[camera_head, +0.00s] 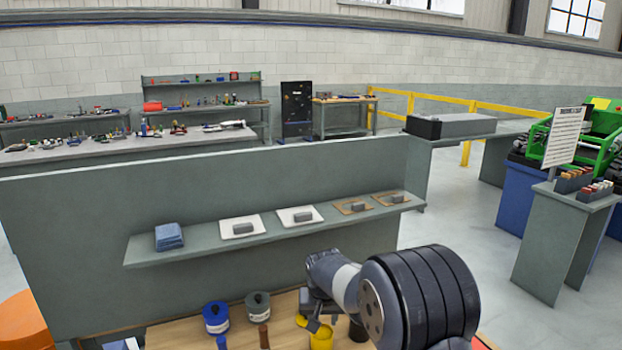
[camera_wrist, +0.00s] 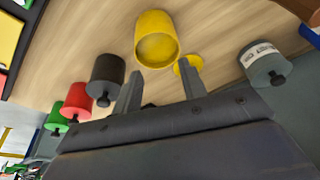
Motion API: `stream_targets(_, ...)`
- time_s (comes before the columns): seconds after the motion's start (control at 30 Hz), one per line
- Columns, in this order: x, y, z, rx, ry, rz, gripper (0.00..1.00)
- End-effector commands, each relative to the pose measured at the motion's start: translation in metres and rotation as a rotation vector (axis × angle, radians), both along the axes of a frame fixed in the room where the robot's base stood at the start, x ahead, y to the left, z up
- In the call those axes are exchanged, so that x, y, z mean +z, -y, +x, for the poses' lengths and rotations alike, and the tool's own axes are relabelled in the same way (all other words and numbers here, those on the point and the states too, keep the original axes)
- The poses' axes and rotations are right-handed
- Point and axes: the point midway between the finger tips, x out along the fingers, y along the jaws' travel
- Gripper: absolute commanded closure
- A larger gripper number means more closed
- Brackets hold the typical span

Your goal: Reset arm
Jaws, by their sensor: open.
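My gripper (camera_wrist: 160,66) is open, its two fingers spread apart with nothing held between them. A yellow open-topped cup (camera_wrist: 155,28) shows just beyond the fingertips in the wrist view, on the wooden tabletop. A small yellow disc (camera_wrist: 181,68) is partly hidden by the right finger. In the head view my gripper (camera_head: 312,318) is low over the table, close beside the yellow cup (camera_head: 321,339). My arm reaches in from the lower right and hides part of the table.
Black (camera_wrist: 107,72), red (camera_wrist: 77,101), green (camera_wrist: 55,122) and grey (camera_wrist: 262,58) containers stand around in the wrist view. Behind the table, a grey panel (camera_head: 90,250) carries a shelf (camera_head: 195,250) with a blue stack and several pads bearing grey blocks.

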Motion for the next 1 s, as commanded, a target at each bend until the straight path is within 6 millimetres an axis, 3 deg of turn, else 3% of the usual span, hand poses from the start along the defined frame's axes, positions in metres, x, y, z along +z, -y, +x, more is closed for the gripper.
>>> stream_targets(0.1,-0.012,0.0,-0.001,0.0,-0.002,0.0,0.6)
stream_targets(0.67,0.0,0.002,-0.003,-0.003,-0.001,0.0,0.6)
stream_targets(1.0,0.024,0.037,-0.019,-0.034,-0.027,-0.004,0.6)
